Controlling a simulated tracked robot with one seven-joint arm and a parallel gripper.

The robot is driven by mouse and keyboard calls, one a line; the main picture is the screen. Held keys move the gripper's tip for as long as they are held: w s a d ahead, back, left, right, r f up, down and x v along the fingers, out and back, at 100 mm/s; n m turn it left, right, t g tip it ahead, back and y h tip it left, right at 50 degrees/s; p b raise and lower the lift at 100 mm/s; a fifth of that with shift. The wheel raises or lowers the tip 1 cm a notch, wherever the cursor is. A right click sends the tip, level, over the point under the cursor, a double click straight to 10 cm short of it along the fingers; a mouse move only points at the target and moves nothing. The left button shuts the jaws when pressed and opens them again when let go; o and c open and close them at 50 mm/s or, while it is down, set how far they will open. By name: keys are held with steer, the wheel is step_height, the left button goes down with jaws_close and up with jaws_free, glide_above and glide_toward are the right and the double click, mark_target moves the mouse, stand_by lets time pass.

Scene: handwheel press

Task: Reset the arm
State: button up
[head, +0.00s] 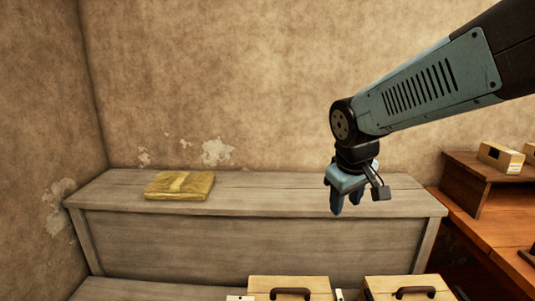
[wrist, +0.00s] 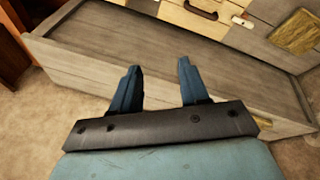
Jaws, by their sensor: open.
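My gripper (head: 347,202) hangs from my arm, pointing down in front of the grey wooden cabinet (head: 250,240) in the head view, toward its right end. In the wrist view my gripper (wrist: 160,80) shows two blue fingers spread apart with nothing between them. The grey wooden surface (wrist: 160,45) lies beyond the fingers.
A folded yellow cloth-like bundle (head: 180,185) lies on the cabinet top at the left. Two pale drawers or cases with dark handles (head: 290,292) stand at the front. A reddish wooden desk (head: 485,225) with a small box (head: 500,157) is at the right. The cabinet top's middle is clear.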

steer(key=s+d+r+m+t, duration=0.1)
steer(key=s+d+r+m, duration=0.1)
steer(key=s, duration=0.3)
steer(key=s+d+r+m+y, duration=0.1)
steer(key=s+d+r+m, duration=0.1)
steer(key=s+d+m, duration=0.1)
steer(key=shift+s+d+r+t, duration=0.35)
steer(key=shift+s+d, duration=0.3)
steer(key=shift+s, duration=0.45)
steer(key=shift+f, duration=0.1)
